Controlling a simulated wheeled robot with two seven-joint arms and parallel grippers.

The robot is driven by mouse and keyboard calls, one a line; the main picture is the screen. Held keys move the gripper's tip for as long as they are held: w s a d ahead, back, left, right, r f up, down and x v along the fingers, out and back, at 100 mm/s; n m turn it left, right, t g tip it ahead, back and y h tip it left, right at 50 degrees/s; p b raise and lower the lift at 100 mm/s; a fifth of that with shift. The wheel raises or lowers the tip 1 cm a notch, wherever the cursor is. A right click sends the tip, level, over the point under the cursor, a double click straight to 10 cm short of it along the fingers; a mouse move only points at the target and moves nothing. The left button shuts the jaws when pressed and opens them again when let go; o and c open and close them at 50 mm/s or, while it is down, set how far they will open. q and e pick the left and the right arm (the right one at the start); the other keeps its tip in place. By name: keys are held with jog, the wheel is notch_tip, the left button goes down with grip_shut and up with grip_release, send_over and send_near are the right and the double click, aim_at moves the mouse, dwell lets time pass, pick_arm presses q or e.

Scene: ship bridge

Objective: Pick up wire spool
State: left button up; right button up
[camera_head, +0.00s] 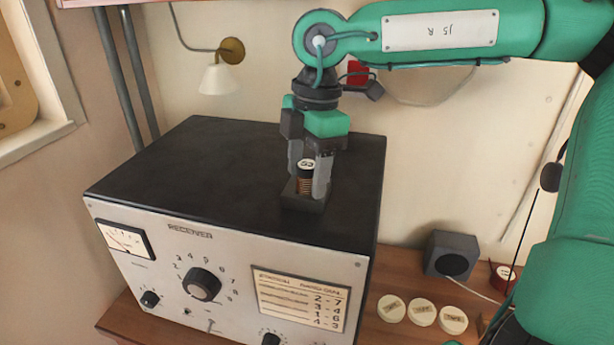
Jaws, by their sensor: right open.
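The wire spool (305,178) is a small upright spool with copper-coloured winding and a pale, marked top. It stands in a small dark square holder (303,203) on the black top of the receiver, near its right front edge. My right gripper (308,180) points straight down over it, with one grey finger on each side of the spool. The fingers are open; whether either one touches the spool cannot be told. The left gripper does not show.
The receiver (223,255) is a large box with knobs and a meter, on a wooden desk. A dark speaker box (450,256), several pale round discs (422,314) and a red-and-white round item (503,274) lie to the right. A lamp (219,77) hangs on the wall. The receiver's left top is clear.

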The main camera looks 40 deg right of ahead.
jog(key=c, duration=1.1)
jog(key=shift+r, duration=0.1)
jog(key=shift+w+r, duration=0.1)
jog(key=shift+r, duration=0.3)
notch_tip(320, 180, up, 16)
jog(key=b, duration=0.4)
notch_tip(320, 180, up, 11)
jog(key=p, duration=0.1)
send_over(307, 165)
jog(key=shift+d, duration=0.1)
